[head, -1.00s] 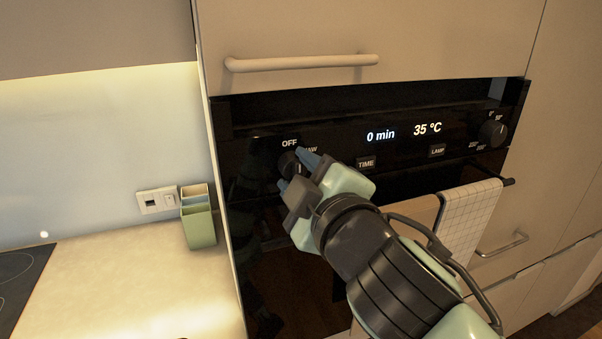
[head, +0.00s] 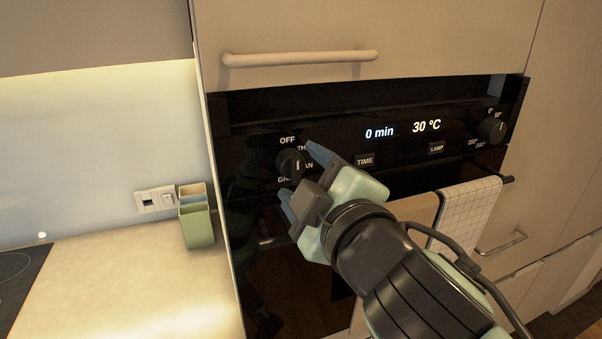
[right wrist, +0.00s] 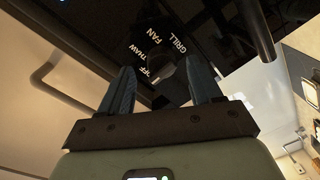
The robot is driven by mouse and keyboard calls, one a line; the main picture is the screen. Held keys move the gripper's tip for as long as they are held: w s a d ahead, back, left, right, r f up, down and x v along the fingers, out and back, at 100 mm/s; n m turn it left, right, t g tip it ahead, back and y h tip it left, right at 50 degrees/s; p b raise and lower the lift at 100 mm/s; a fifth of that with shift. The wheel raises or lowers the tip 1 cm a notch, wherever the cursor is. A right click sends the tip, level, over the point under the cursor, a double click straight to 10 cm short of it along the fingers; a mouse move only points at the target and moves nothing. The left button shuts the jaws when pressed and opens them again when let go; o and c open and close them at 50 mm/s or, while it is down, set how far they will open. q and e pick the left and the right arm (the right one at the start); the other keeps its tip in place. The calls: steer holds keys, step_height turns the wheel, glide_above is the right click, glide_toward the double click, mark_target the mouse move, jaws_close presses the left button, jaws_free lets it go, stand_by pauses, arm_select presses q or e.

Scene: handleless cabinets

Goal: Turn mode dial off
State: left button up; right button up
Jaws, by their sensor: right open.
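The mode dial (head: 289,162) is a round black knob at the left of the black oven panel. A pale, roughly upright mark shows on it. The OFF label (head: 287,141) is above it; the thaw, fan and grill labels are partly covered. My right gripper (head: 298,173) is open just in front of the dial, one finger up and right of it, the other below it. The fingers look apart from the dial. In the right wrist view the dial's labels (right wrist: 155,52) show beyond the open fingers. My left gripper is not in view.
A second dial (head: 492,131) is at the panel's right, with the TIME button (head: 364,160) and LAMP button (head: 436,148) between. A checked towel (head: 467,217) hangs from the oven handle below. A green holder (head: 197,222) stands on the counter at left.

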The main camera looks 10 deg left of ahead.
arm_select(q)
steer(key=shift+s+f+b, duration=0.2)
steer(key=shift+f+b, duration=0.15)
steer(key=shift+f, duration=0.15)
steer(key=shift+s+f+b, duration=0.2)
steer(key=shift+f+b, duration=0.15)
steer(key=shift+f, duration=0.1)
arm_select(e)
steer(key=v, duration=1.1)
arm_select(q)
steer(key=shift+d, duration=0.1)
arm_select(e)
steer(key=shift+d, duration=0.15)
